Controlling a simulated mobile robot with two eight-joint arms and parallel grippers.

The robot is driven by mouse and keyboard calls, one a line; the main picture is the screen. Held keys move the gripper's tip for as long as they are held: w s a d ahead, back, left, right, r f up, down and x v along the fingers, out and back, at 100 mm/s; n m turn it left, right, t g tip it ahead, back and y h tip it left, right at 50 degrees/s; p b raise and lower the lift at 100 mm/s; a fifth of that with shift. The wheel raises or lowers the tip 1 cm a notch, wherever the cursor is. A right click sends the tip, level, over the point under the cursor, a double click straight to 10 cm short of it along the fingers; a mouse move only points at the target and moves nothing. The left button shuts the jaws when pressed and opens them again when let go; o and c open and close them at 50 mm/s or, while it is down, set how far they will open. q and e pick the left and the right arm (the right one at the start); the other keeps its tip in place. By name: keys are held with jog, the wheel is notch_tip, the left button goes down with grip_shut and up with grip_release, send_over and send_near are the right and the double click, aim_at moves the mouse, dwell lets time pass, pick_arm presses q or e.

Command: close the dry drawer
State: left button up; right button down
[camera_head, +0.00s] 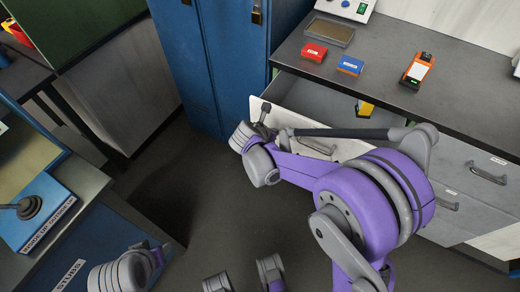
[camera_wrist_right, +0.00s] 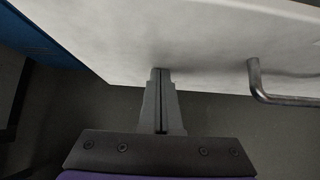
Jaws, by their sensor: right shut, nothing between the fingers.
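The drawer (camera_head: 290,116) under the grey counter stands pulled out, with its white front facing me. A yellow item (camera_head: 365,108) shows inside it. My right gripper (camera_head: 265,107) is at the left end of the drawer front. In the right wrist view, my right gripper (camera_wrist_right: 160,72) is shut and empty, its fingertips at the lower edge of the white front (camera_wrist_right: 190,35); I cannot tell whether they touch. The drawer handle (camera_wrist_right: 257,85) is to their right. Part of my left arm shows at lower left; its finger opening is unclear.
On the counter (camera_head: 450,95) are a red box (camera_head: 314,52), a blue box (camera_head: 350,65), an orange device (camera_head: 418,69) and a tray (camera_head: 330,32). A blue cabinet (camera_head: 210,60) stands left of the drawer. Lower drawers with handles (camera_head: 487,174) are at right. Bare floor lies in front.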

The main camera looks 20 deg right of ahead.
pick_arm(q)
jog(key=shift+f+b, duration=0.55)
jog(key=shift+f, duration=0.2)
pick_arm(e)
jog(key=w+d, duration=1.1)
jog(key=d, duration=0.2)
pick_arm(q)
jog(key=shift+s, duration=0.1)
pick_arm(e)
jog(key=shift+w+d+r, duration=0.1)
jog(key=shift+r, duration=0.05)
